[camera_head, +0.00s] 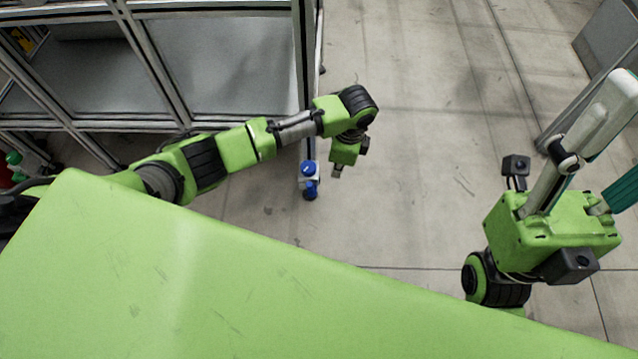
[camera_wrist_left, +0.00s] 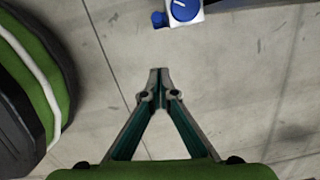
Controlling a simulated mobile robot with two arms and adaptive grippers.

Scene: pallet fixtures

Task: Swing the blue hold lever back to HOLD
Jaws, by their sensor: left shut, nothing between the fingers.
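The blue hold lever (camera_head: 309,190) is a small blue piece on a white block, low at the front corner post of the metal frame. A round blue knob (camera_head: 308,168) sits on top of the block. In the left wrist view the knob (camera_wrist_left: 184,9) shows a white mark at the top edge, with a bit of blue (camera_wrist_left: 158,19) to its left. My left gripper (camera_head: 337,172) points down just right of the lever, apart from it. Its fingers (camera_wrist_left: 159,72) meet at the tips with nothing between them. My right gripper (camera_head: 630,125) is spread open at the right, its tips partly cut off.
The metal frame (camera_head: 305,60) with grey panels stands at the upper left, behind my left arm. A grey box (camera_head: 608,35) is at the upper right. The concrete floor (camera_head: 420,190) between the grippers is clear. Lettering at the lever is too small to read.

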